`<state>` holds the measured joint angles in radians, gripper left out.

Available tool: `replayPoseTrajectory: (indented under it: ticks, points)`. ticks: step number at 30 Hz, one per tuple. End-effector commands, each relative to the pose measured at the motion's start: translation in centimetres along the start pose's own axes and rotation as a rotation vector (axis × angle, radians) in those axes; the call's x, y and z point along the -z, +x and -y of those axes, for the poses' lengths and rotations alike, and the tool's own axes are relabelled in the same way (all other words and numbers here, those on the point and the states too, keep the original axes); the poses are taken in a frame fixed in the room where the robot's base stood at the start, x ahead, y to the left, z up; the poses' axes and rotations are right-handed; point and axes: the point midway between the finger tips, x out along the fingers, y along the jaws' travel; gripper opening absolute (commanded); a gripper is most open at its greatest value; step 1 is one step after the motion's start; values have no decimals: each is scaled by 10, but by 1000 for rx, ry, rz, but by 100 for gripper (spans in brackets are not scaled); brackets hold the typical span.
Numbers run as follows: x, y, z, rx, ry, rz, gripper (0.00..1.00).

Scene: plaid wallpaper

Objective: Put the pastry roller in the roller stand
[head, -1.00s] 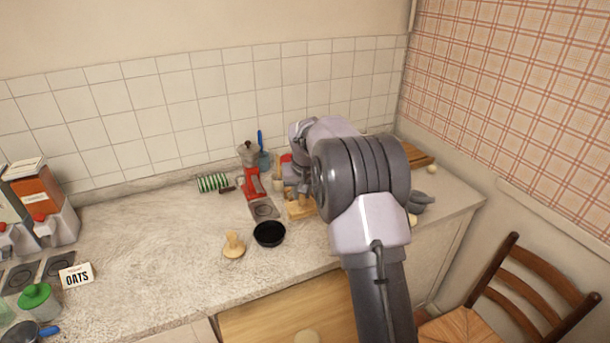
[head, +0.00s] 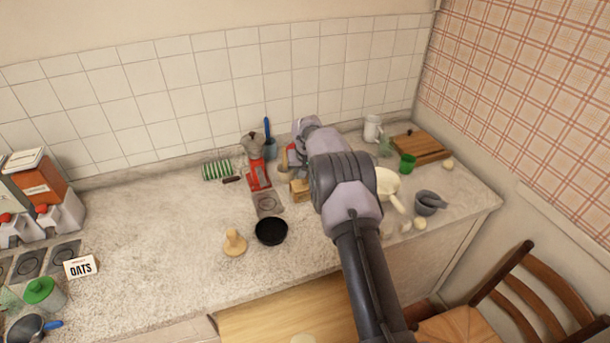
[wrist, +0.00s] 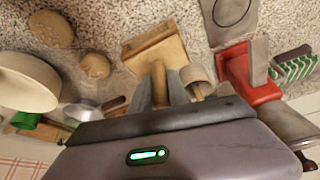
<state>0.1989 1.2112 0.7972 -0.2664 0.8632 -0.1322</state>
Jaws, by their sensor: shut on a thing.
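My gripper (wrist: 160,92) is shut on a slim wooden handle (wrist: 159,78), which I take to be the pastry roller. The handle shows between the two grey fingers in the wrist view. Its far end meets a light wooden block (wrist: 152,48), which looks like the roller stand. I cannot tell whether the handle is in the block, touching it or only in front of it. In the head view the wooden block (head: 299,188) stands on the counter just left of my arm. My arm hides the fingers and most of the roller there.
A red device (head: 258,175) with a grey plate stands left of the block. A black bowl (head: 271,231) and a wooden knobbed disc (head: 234,242) are in front. A pale pan (head: 388,183) and grey mortar (head: 426,203) are on the right. The counter's left middle is clear.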

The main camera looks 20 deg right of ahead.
Motion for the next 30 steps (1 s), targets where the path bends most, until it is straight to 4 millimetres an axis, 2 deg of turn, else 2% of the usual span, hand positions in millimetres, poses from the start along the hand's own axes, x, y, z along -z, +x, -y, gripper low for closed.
replayPoseTrajectory:
  ticks: [8, 9, 12, 20, 23, 26, 30]
  points:
    - [-1, 2, 0, 0, 0, -1, 0]
    - [-1, 2, 0, 0, 0, 0, 27]
    - [0, 1, 0, 0, 0, 0, 43]
    - [0, 1, 0, 0, 0, 0, 43]
    - [2, -6, 0, 0, 0, -1, 43]
    - [2, -24, 0, 0, 0, -2, 43]
    - [2, -60, 0, 0, 0, -2, 43]
